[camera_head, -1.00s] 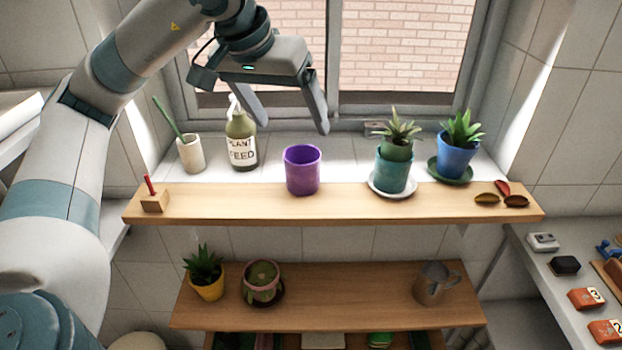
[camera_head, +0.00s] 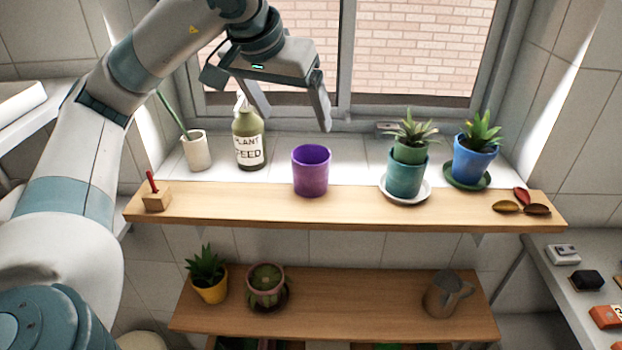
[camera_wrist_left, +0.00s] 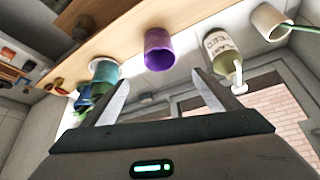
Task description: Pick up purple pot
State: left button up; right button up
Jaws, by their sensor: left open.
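The purple pot (camera_head: 311,172) stands upright on the upper wooden shelf, near its middle. It looks empty and nothing touches it. My left gripper (camera_head: 297,116) is open and empty, above and behind the pot, close to the window. In the left wrist view, the purple pot (camera_wrist_left: 158,50) shows beyond the gap between the open fingers (camera_wrist_left: 165,92), apart from them. My right gripper does not show in any view.
A teal pot (camera_head: 405,178) on a white saucer and a blue pot (camera_head: 472,162) stand right. The window (camera_head: 410,60) is behind.

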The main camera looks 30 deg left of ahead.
pick_arm(q)
jog(key=f, duration=0.2)
jog(key=p, duration=0.2)
send_near(311, 158)
jog(key=shift+d+f, duration=0.75)
jog(key=shift+s, duration=0.1)
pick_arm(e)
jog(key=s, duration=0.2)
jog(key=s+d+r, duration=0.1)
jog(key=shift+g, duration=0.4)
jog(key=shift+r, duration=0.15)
pick_arm(q)
jog(key=shift+f+p, duration=0.45)
jog(key=shift+f, duration=0.05)
jog(key=p+x, duration=0.1)
jog(key=x, duration=0.2)
jog(key=shift+f+p, duration=0.25)
jog(key=shift+p, duration=0.05)
jog(key=shift+w+f, duration=0.3)
jog(key=shift+w, duration=0.05)
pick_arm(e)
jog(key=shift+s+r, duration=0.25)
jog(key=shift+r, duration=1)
